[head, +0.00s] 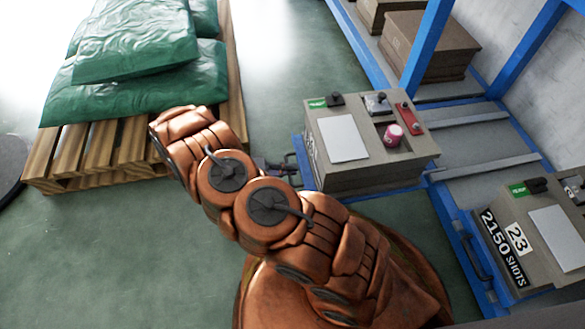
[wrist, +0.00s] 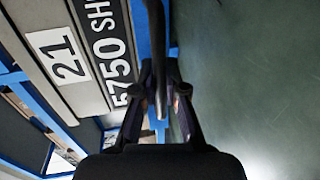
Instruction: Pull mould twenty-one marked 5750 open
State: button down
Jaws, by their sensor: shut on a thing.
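Mould twenty-one is a grey-beige block (head: 375,174) with a white plate, a green label and a pink-red knob on top. It stands out past the rack's front line, toward my arm. In the wrist view its face shows a white 21 plate (wrist: 58,56) and a black plate (wrist: 108,40) reading 5750 and part of a word. A dark handle bar (wrist: 157,45) runs in front of that face. My gripper (wrist: 160,95) is shut on the handle. In the head view my gripper (head: 284,166) is partly hidden by my arm.
Mould 23 (head: 530,250) sits in the blue rack (head: 437,200) at the right, marked 2150 shots. Brown blocks (head: 425,50) stand farther back. Green sacks (head: 130,75) lie on a wooden pallet (head: 75,155) at the left. Green floor (head: 110,250) is clear at the lower left.

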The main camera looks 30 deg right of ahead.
jog(key=shift+w+a, duration=0.15)
jog(key=shift+w, duration=0.05)
jog(key=c, duration=1.2)
grip_release()
jog(key=shift+s, duration=0.1)
jog(key=v, duration=1.2)
jog(key=shift+s, duration=0.1)
